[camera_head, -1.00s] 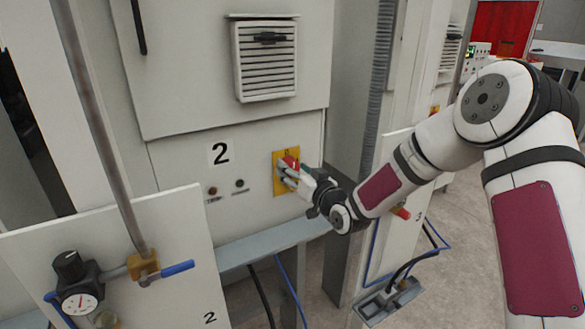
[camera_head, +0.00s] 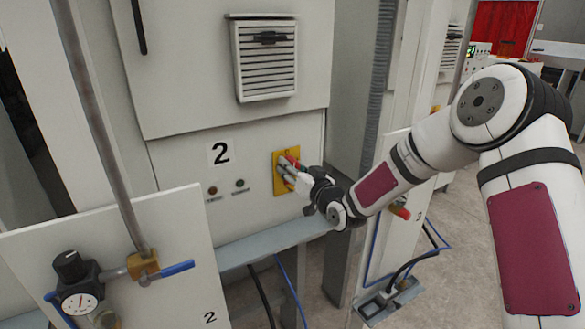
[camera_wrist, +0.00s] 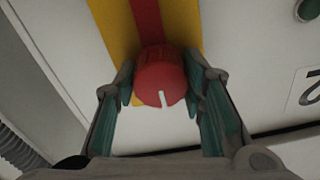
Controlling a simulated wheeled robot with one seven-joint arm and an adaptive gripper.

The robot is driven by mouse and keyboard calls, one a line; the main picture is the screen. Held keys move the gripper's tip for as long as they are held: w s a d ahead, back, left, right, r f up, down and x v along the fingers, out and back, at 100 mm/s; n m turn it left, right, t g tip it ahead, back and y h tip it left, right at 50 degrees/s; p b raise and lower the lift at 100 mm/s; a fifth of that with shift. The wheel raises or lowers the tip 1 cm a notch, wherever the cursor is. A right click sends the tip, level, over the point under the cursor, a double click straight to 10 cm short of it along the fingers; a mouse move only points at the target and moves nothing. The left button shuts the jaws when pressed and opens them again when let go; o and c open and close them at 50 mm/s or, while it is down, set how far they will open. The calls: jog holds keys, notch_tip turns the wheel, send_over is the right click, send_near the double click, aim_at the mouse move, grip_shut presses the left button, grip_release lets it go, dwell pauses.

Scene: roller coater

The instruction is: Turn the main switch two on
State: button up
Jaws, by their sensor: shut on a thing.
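The main switch two is a red rotary knob (camera_wrist: 160,72) with a white pointer mark, on a yellow plate (camera_head: 279,157) right of the panel's "2" label (camera_head: 220,153). In the wrist view, the plate (camera_wrist: 186,22) has a red band running up from the knob. The white mark points to the bottom of that view, slightly right. My gripper (camera_wrist: 162,90) is shut on the knob, one green-padded finger on each side. In the head view, my gripper (camera_head: 290,176) reaches the plate from the right and hides most of the knob.
Two small round panel fittings (camera_head: 226,187) sit left of the plate. A grey ledge (camera_head: 270,242) runs below it. A valve with a blue lever (camera_head: 178,268) and a pressure gauge (camera_head: 80,302) stand at the lower left. Cables hang under the ledge.

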jog(key=shift+m, duration=0.3)
jog(key=m, duration=0.3)
jog(key=shift+d+m, duration=0.1)
jog(key=shift+m, duration=0.3)
jog(key=m, duration=0.4)
jog(key=shift+w+b, duration=0.1)
jog(key=shift+b, duration=0.25)
jog(key=m, duration=0.9)
jog(key=shift+f, duration=0.1)
jog(key=shift+m, duration=0.3)
jog(key=o, duration=1.1)
jog(key=shift+o, duration=0.2)
